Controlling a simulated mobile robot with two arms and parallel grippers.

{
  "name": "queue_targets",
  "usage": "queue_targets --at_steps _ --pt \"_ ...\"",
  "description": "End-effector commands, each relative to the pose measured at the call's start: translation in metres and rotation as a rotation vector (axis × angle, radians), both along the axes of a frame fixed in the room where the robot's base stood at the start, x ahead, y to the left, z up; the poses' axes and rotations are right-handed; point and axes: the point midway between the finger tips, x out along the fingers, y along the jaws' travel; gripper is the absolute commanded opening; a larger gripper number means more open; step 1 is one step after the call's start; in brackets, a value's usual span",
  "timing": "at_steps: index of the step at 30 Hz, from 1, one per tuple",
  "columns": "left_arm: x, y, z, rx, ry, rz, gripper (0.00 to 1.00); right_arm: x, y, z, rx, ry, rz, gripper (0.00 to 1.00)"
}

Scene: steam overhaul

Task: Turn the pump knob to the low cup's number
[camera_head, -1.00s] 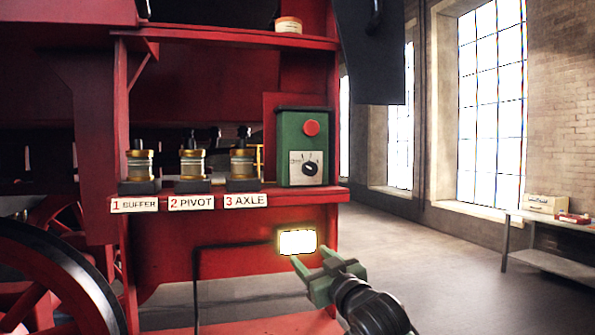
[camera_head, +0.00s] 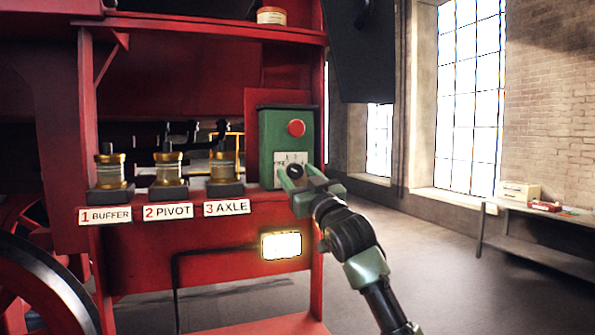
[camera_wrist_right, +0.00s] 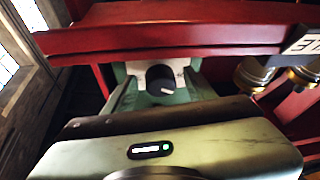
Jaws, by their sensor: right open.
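The green pump box (camera_head: 270,140) stands on the red shelf, with a red button (camera_head: 296,128) above a black knob (camera_head: 295,171) on a white dial plate (camera_head: 291,158). My right gripper (camera_head: 297,177) is open in front of the knob; in the right wrist view the knob (camera_wrist_right: 160,79) shows between its green fingers, and I cannot tell if they touch it. The three brass oiler cups stand left of the box: cup 1 BUFFER (camera_head: 110,170), cup 2 PIVOT (camera_head: 168,168) and cup 3 AXLE (camera_head: 223,166). Their oil levels and the dial numbers are too small to read. My left gripper is out of view.
A lit lamp panel (camera_head: 281,245) is on the red panel below the shelf. A tin (camera_head: 271,16) sits on the upper ledge. A side table (camera_head: 540,225) with boxes stands far right. The floor (camera_head: 420,270) between is clear.

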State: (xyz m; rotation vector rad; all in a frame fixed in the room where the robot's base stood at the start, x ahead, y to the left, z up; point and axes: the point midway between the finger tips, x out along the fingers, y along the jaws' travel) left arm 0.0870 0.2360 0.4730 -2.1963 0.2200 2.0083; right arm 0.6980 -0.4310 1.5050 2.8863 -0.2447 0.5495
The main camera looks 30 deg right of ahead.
Motion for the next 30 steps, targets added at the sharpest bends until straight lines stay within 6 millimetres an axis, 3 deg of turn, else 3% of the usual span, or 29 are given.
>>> queue_targets --at_steps 3,6,12,22,30 --pt "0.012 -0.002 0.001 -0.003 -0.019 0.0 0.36 0.001 0.0 0.0 -0.001 0.0 0.0 0.56" --pt "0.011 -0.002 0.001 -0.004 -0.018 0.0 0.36 0.0 0.0 -0.001 -0.001 0.0 0.0 0.56" --pt "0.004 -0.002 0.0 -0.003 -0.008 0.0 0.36 0.0 0.0 -0.001 -0.001 0.001 -0.001 0.0" --pt "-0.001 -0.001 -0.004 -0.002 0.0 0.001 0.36 0.001 0.001 -0.002 0.041 -0.009 0.002 0.0" --pt "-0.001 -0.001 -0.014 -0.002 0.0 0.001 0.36 0.001 0.003 -0.002 0.205 -0.048 0.005 0.0"
